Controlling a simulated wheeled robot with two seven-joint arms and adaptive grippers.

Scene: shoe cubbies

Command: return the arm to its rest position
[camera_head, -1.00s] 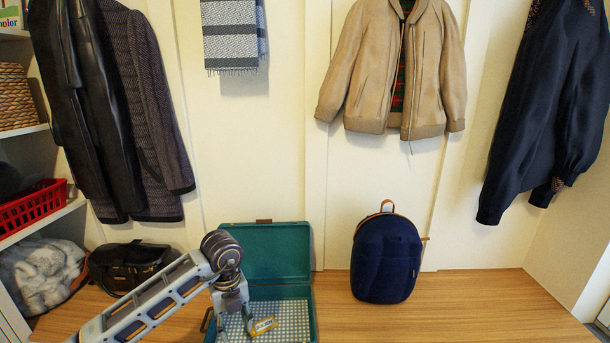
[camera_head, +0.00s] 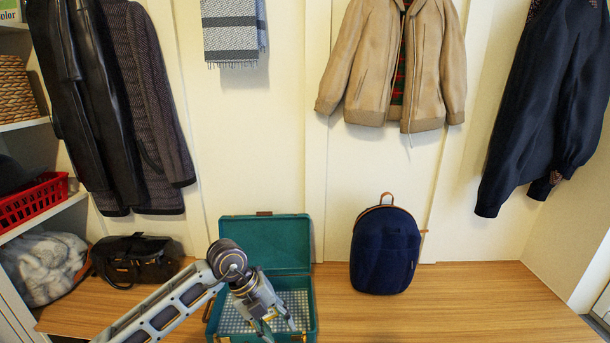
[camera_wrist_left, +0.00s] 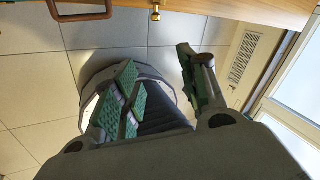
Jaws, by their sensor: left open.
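My left arm comes in from the lower left in the head view. Its gripper (camera_head: 283,330) is in front of the open teal suitcase (camera_head: 265,243), over its near edge in the picture, and points down and to the right. It is open, and nothing shows between its fingers. In the left wrist view the spread green-padded fingers (camera_wrist_left: 158,75) have floor tiles and part of my base behind them. My right gripper is not in view.
A navy backpack (camera_head: 385,250) stands on the wooden bench (camera_head: 460,300) right of the suitcase. A dark bag (camera_head: 137,262) sits at left. Shelves hold a red basket (camera_head: 35,202). Coats hang above. The bench's right side is clear.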

